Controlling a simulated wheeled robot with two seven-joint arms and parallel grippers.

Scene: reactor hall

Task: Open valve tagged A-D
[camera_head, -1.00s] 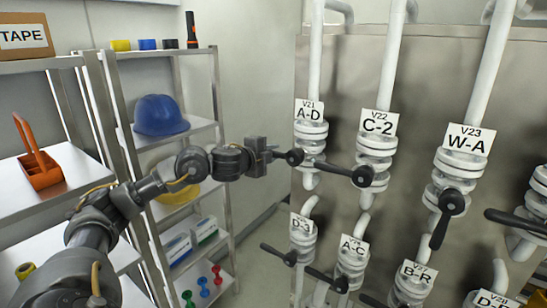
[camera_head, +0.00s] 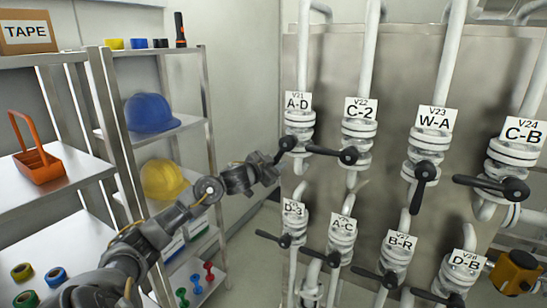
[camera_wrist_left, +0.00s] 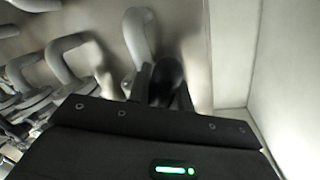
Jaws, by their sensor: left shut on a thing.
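The valve tagged A-D (camera_head: 299,120) is at the left end of the upper row, on a white pipe. Its black lever (camera_head: 287,144) slants down and left from its hub. My left gripper (camera_head: 276,162) is shut on the lever's outer end, coming in from the lower left. In the left wrist view my gripper (camera_wrist_left: 153,84) shows as a dark body with its fingers at the black lever (camera_wrist_left: 167,76); the fingers hide much of the lever. My right gripper is not in view.
Valve C-2 (camera_head: 359,130) is close on the right, its lever pointing left toward A-D. Valve D-3 (camera_head: 293,215) sits just below. W-A (camera_head: 433,130) and several more valves spread right. Shelves with a blue helmet (camera_head: 150,113) and a yellow helmet (camera_head: 163,180) stand left.

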